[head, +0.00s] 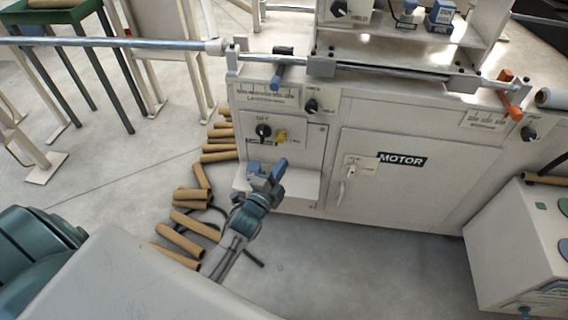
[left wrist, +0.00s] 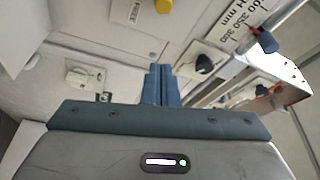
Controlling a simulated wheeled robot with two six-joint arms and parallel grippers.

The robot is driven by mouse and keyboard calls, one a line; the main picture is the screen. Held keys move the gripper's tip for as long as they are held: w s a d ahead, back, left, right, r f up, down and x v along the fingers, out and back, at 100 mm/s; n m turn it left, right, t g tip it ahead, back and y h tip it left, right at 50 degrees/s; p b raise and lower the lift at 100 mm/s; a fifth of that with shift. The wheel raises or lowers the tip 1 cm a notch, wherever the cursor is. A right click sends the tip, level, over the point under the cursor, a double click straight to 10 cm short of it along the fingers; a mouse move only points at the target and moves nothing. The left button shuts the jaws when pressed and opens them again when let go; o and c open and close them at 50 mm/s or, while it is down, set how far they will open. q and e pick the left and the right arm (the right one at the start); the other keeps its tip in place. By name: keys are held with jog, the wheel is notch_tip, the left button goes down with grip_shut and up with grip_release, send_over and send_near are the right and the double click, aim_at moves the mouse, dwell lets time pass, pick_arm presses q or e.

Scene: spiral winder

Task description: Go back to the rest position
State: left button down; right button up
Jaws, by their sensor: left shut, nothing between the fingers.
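My left gripper (head: 279,168) is shut and empty, with its blue fingertips pointing up and to the right in front of the winder's cream cabinet (head: 400,190). In the left wrist view the blue fingers (left wrist: 160,80) stand close together with nothing between them. The knobs and panel lettering lie beyond them. In the head view the gripper is near the small ledge (head: 308,183) below the black knob (head: 264,130) and yellow knob (head: 282,136). I cannot tell whether it touches the ledge. My right gripper is not in view.
Several brown cardboard tubes (head: 180,240) lie on the floor left of my left arm. A long metal bar (head: 120,42) runs leftward from the cabinet top. An orange lever (head: 512,95) is at the right. A grey box (head: 520,250) stands at the lower right.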

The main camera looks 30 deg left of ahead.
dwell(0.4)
